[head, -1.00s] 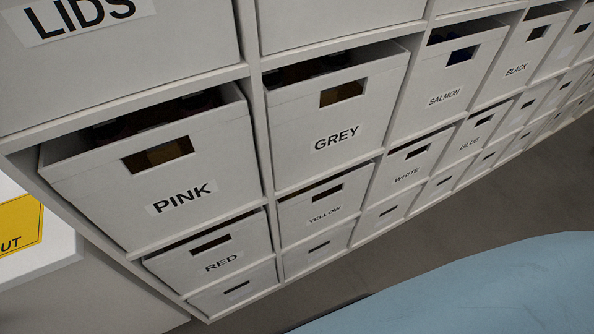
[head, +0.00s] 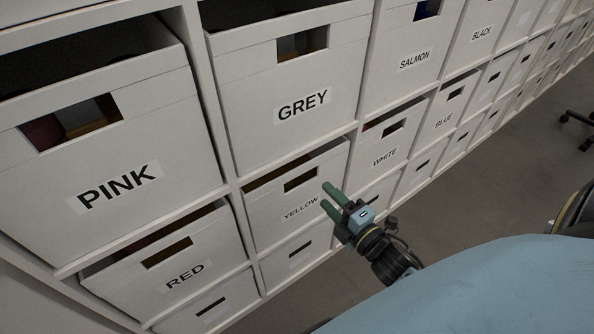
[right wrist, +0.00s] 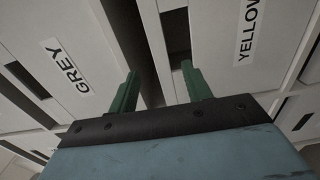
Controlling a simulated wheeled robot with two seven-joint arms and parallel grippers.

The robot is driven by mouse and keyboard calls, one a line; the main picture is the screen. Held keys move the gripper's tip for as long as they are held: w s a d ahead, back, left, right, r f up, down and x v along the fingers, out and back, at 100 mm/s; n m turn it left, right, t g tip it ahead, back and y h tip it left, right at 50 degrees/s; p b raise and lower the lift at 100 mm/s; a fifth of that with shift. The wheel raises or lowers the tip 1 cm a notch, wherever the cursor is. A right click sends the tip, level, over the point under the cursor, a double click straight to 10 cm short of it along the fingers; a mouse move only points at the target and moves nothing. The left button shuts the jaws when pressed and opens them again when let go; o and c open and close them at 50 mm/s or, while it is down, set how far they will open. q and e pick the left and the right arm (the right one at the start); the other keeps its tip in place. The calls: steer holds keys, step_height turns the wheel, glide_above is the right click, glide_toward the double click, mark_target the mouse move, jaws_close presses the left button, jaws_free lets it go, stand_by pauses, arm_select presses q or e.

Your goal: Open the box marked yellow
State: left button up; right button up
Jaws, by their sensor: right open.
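The white box marked YELLOW (head: 270,218) sits in the shelf below the GREY box, with a dark cut-out handle slot (head: 300,179) in its front. Its top edge shows a narrow dark gap under the shelf board. My right gripper (head: 327,197) is in front of its right side, with two green fingers apart and nothing between them. In the right wrist view the yellow box (right wrist: 222,50) is at the upper right and the open fingers (right wrist: 158,85) point toward the shelf. I cannot tell the distance to the box front. My left gripper is not in view.
The grey box (head: 270,80) is above, the red box (head: 205,262) at lower left, the white box (head: 365,160) to the right, and the pink box (head: 150,130) at upper left. Shelf boards and uprights separate them. The grey floor (head: 480,190) at right is open.

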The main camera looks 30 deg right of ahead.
mark_target(302, 171)
steer(key=w, duration=0.3)
steer(key=w+b, duration=0.1)
steer(key=w, duration=0.3)
steer(key=w+b, duration=0.1)
steer(key=w, duration=0.2)
steer(key=shift+w+a, duration=0.15)
steer(key=shift+a, duration=0.25)
steer(key=shift+w+b, duration=0.45)
steer(key=shift+w, duration=0.6)
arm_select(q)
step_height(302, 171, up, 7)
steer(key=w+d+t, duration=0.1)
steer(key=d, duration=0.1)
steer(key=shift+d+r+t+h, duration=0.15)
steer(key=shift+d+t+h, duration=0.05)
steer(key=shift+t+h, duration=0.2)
arm_select(e)
steer(key=shift+w+a+r, duration=0.1)
steer(key=shift+w, duration=0.35)
jaws_close()
